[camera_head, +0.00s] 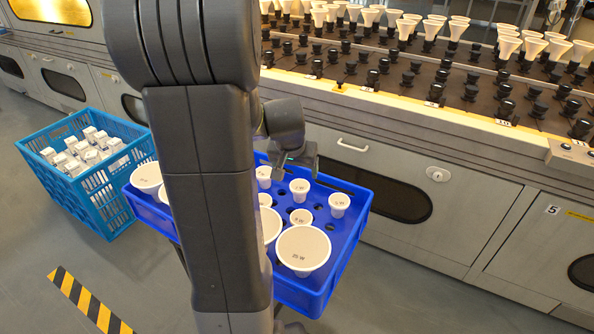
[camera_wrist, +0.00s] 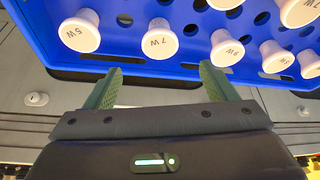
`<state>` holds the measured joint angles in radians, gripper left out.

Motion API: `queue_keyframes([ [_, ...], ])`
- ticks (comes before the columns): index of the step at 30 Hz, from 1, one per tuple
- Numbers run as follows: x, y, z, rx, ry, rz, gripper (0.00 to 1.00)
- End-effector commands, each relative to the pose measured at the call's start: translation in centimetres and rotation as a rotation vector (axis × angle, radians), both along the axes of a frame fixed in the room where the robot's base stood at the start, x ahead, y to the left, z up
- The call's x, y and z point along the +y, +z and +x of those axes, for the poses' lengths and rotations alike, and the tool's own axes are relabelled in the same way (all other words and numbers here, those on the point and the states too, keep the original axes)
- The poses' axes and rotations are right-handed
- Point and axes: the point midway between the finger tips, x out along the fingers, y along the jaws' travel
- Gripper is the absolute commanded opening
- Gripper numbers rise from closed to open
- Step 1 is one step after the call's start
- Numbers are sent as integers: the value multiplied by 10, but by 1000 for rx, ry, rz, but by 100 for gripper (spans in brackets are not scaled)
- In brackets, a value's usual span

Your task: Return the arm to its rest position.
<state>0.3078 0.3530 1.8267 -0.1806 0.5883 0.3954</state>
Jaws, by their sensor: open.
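My gripper (camera_head: 297,163) is over the back edge of the blue tray (camera_head: 343,237) in the head view, near several small white bulbs. In the wrist view my gripper (camera_wrist: 161,72) has its two green fingers spread apart with nothing between them. The tray (camera_wrist: 130,64) fills the top of that view. Bulbs marked 5W (camera_wrist: 80,31) and 7W (camera_wrist: 160,40) stand in it just beyond the fingertips, apart from them. My upright arm hides part of the tray in the head view.
The tray also holds a large bulb marked 35 W (camera_head: 303,249) and has empty holes. A light-blue crate (camera_head: 97,208) with white boxes stands on the floor at left. Behind is a grey bench (camera_head: 460,212) with rows of black sockets, several holding bulbs. Striped floor tape (camera_head: 88,302) lies front left.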

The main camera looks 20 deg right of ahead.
Motion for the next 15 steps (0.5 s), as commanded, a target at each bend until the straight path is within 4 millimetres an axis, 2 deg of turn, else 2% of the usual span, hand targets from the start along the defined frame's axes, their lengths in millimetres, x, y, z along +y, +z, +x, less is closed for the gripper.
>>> queue_keyframes([
  [11,0,0,-1,1,0,1,78],
  [15,-2,-10,2,3,0,1,78],
])
